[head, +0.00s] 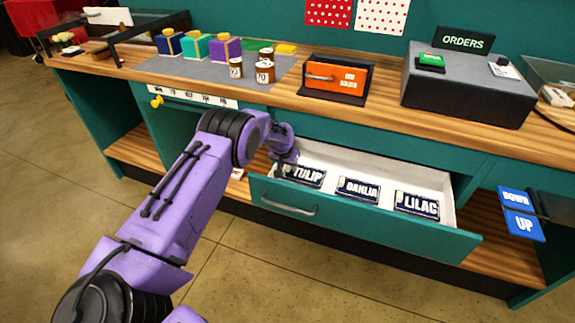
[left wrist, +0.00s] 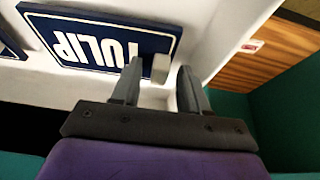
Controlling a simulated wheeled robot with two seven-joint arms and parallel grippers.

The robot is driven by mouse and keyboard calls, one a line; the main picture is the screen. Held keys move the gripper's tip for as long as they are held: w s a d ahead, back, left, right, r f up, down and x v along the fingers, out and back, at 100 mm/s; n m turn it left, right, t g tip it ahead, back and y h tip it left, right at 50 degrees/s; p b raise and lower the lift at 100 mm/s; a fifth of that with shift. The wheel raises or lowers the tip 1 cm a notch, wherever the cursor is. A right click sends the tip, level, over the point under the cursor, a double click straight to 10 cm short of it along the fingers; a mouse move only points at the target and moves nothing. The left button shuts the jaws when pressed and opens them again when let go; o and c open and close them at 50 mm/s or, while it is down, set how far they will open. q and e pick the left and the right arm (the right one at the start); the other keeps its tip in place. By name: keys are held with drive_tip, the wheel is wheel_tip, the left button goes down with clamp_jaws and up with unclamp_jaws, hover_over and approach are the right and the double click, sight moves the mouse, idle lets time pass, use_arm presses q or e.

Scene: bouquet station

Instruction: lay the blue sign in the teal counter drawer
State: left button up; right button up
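The teal counter drawer (head: 365,220) is pulled open, with a white inside. Three dark blue signs lie flat in it: TULIP (head: 304,175) at the left, DAHLIA (head: 358,190) in the middle, LILAC (head: 416,205) at the right. My left gripper (head: 287,158) is at the drawer's left end by the TULIP sign; its fingers hardly show there. In the left wrist view its two fingers (left wrist: 160,67) stand apart, beside the end of the TULIP sign (left wrist: 100,41). A small pale block (left wrist: 160,69) shows between the fingertips; I cannot tell whether they touch it. My right gripper is not in view.
Brighter blue DOWN (head: 515,198) and UP (head: 524,225) plates are at the far right. The counter holds an orange box (head: 338,79), a grey ORDERS box (head: 470,90), small jars (head: 265,72) and coloured boxes (head: 195,46). The drawer front has a metal handle (head: 289,208).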

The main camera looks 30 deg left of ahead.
use_arm(q)
drive_tip(key=shift+r, duration=0.3)
drive_tip(key=v, duration=1.1)
drive_tip(key=shift+s+r+p, duration=0.3)
drive_tip(key=shift+r, duration=0.05)
